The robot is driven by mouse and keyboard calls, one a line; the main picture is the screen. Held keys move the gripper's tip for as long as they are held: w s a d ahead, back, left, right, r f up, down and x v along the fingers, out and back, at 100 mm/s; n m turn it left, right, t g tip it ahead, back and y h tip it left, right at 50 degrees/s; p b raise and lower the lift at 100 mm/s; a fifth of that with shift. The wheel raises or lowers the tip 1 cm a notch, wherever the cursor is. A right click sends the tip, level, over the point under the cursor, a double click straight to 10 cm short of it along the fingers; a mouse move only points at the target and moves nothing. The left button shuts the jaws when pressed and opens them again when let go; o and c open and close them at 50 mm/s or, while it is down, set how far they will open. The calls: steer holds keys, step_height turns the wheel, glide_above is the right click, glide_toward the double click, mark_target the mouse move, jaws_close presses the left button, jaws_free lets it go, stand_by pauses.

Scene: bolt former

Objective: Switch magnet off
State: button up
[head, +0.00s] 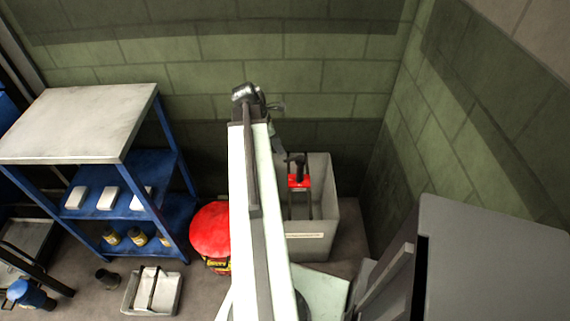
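A grey bin (322,215) stands on the floor against the back wall, right of my tall pale column. A red piece (299,181), apparently the magnet, shows inside it with dark upright bars below. My arm passes behind the column and comes down over the bin's left side. A dark shape (296,160) just above the red piece seems to be my gripper. It is too small and dark to separate from a handle, and I cannot tell whether it touches the red piece. The magnet's switch cannot be made out.
A blue shelf unit with a pale top (85,122) stands at left, holding white boxes and small jars. A red round-topped container (210,232) stands left of my column. A grey tray (152,292) lies on the floor. A large grey cabinet (485,265) fills the right front.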

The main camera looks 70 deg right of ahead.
mark_target(289, 159)
steer(key=b+x, duration=0.7)
steer(key=x, duration=0.1)
steer(key=shift+r, duration=0.15)
